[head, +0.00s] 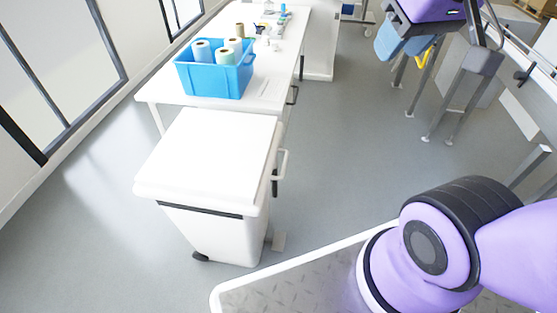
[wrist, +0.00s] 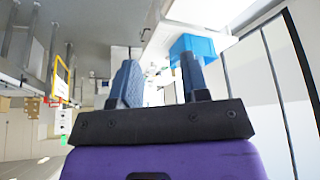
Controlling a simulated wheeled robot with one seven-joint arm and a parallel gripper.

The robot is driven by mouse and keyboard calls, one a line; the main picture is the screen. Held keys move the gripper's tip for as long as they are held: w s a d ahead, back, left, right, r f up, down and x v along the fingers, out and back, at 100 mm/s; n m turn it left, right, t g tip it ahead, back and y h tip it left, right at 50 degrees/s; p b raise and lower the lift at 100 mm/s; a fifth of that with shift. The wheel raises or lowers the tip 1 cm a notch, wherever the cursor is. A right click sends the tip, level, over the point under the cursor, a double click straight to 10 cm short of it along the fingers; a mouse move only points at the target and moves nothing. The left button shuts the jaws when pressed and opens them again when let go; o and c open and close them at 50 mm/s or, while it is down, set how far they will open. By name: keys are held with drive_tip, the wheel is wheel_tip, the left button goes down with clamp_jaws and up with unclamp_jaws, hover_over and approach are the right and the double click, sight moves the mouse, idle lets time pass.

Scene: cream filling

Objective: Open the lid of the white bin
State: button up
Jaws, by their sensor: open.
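The white bin (head: 220,236) stands on the floor left of centre in the head view. Its flat white lid (head: 208,155) is down on top, with a dark line below its front edge. A white bar handle (head: 284,164) sticks out near its right side. My gripper (wrist: 158,72) shows in the wrist view with its two blue-grey fingers apart and nothing between them. A purple and black part with blue pieces at the head view's upper right looks like my gripper, well apart from the bin. I cannot make out the bin clearly in the wrist view.
A white table (head: 158,94) stands right behind the bin. A blue crate (head: 212,80) with several rolls is on it; it also shows in the wrist view (wrist: 192,46). Windows line the left wall. Grey floor (head: 335,150) is clear right of the bin. Metal-legged furniture stands at right.

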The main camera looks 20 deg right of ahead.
drive_tip(key=w+f+n+g+y, duration=0.15)
drive_tip(key=w+f+g, duration=0.3)
drive_tip(key=w, duration=0.95)
drive_tip(key=w+d+f+g+y, duration=0.3)
drive_tip(key=w+f+y, duration=0.1)
drive_tip(key=w+f, duration=1)
drive_tip(key=w+d+f+y, duration=0.2)
drive_tip(key=f, duration=0.7)
drive_tip(key=w+d+f+y, duration=0.1)
drive_tip(key=w+f+y, duration=0.15)
drive_tip(key=f, duration=0.55)
drive_tip(key=m+t+y, duration=0.4)
drive_tip(key=t+y, duration=0.1)
drive_tip(key=y, duration=0.1)
approach(285, 162)
drive_tip(key=shift+g, duration=0.25)
drive_tip(key=x, duration=1)
drive_tip(key=shift+w+f, duration=0.1)
drive_tip(key=shift+f, duration=0.25)
clamp_jaws()
